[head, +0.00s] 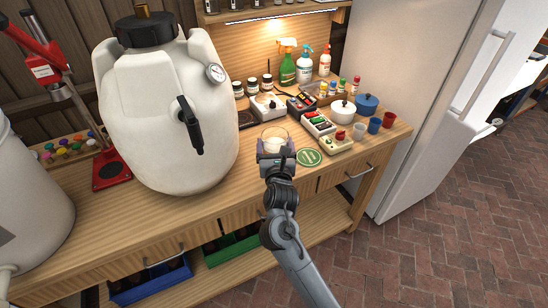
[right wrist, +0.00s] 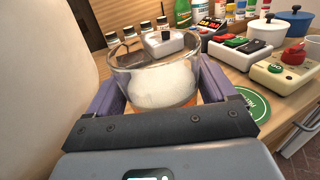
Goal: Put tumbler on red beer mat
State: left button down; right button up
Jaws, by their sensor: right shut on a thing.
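A clear glass tumbler (head: 275,136) with whitish foam and amber below sits between the fingers of my right gripper (head: 275,151). In the right wrist view the tumbler (right wrist: 165,82) is upright, with a purple finger on each side. My right gripper is shut on it over the front part of the wooden bench. I cannot tell whether its base touches the bench top. A green round mat (head: 309,157) lies just right of the tumbler. I see no red beer mat in either view. My left gripper is not in view.
A large white keg (head: 165,115) stands left of the gripper. Bare bench top (head: 228,182) shows at the front left.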

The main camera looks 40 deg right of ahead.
jog(key=shift+w+a+f, duration=0.1)
jog(key=shift+w+f, duration=0.05)
jog(key=shift+f, duration=0.1)
jog(key=shift+f+b, duration=0.55)
jog(key=shift+f, duration=1.25)
jog(key=shift+f, duration=0.1)
jog(key=o, duration=1.1)
jog(key=shift+c, duration=0.2)
